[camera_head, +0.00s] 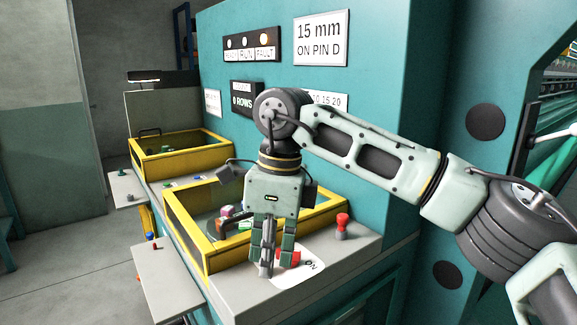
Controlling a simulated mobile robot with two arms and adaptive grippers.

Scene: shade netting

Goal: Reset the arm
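My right arm comes in from the right edge and bends down at a dark round joint. Its pale green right gripper (272,258) points down over the front of the grey ledge (245,290), in front of the near yellow-framed bin (190,235). A grey upright part shows between or in front of its dark green fingers; I cannot tell whether it is a finger or a held thing. The fingertips are close to a white plate (312,268) with a red part (306,257) and the letters "ON", partly hidden. My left gripper is not in view.
A red knob (342,224) stands on the ledge right of the gripper. Another yellow-framed bin (180,143) is farther back. The teal machine wall (375,90) rises behind, with signs and a lit FAULT lamp (264,41). Open floor (70,260) lies at left.

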